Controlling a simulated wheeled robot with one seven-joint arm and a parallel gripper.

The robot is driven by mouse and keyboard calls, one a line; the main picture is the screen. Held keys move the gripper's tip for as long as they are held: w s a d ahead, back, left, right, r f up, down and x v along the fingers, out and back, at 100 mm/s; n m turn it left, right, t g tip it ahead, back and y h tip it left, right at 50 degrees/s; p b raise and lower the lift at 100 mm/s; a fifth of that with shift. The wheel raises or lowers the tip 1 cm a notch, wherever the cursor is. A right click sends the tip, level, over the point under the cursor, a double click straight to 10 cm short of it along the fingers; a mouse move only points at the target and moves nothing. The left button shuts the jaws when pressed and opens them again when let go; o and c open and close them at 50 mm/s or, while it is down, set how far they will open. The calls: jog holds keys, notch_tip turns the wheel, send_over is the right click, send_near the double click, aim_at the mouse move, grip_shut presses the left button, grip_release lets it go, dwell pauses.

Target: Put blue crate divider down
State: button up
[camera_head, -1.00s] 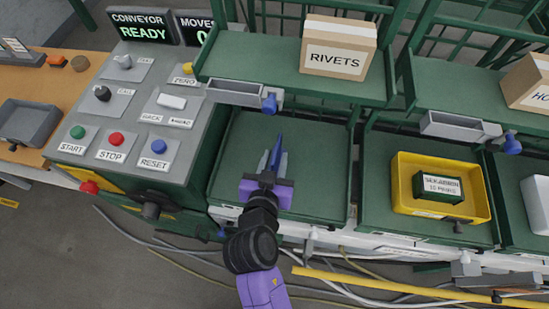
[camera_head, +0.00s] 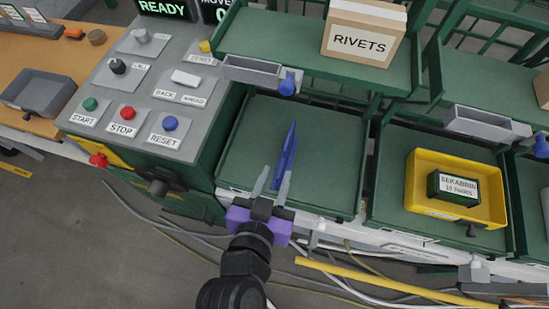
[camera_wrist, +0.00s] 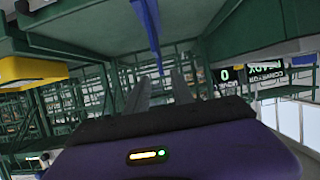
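The blue crate divider (camera_head: 287,152) is a thin blue piece standing on the empty green tray (camera_head: 325,180), right of the control panel. It also shows at the top of the wrist view (camera_wrist: 148,22), beyond my fingertips. My gripper (camera_head: 275,172) is purple with two grey fingers, and it is at the tray's near side. Its fingers are apart with nothing between them, which also shows in the wrist view (camera_wrist: 160,76). The divider's lower near end is partly behind the right finger in the head view.
The control panel (camera_head: 150,95) with coloured buttons is left of the tray. A shelf with a RIVETS box (camera_head: 360,43) overhangs behind. A yellow bin (camera_head: 420,193) holding a green box (camera_head: 453,187) sits in the tray to the right. Hoses (camera_head: 340,268) run below.

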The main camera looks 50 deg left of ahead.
jog(key=shift+s+d+r, duration=0.15)
jog(key=shift+s+d, duration=0.05)
jog(key=shift+s, duration=0.05)
jog(key=d+f+m+h, duration=0.1)
jog(key=d+f, duration=0.2)
jog(key=d, duration=0.6)
jog(key=d+f, duration=0.3)
jog(key=d, duration=0.7)
jog(key=s+d+r+m+t+h, duration=0.1)
jog(key=s+d+r+h, duration=0.1)
jog(key=d, duration=0.4)
jog(key=s+d+r+m+t+h, duration=0.1)
jog(key=s+d+r+m+h, duration=0.1)
jog(key=s+d+r, duration=0.2)
jog(key=s+d+r+m+t+h, duration=0.1)
jog(key=s+d+r+m+h, duration=0.1)
jog(key=s+d, duration=0.3)
jog(key=d+r, duration=0.1)
jog(key=d, duration=0.2)
jog(key=shift+s+r, duration=0.3)
jog(key=shift+s, duration=0.1)
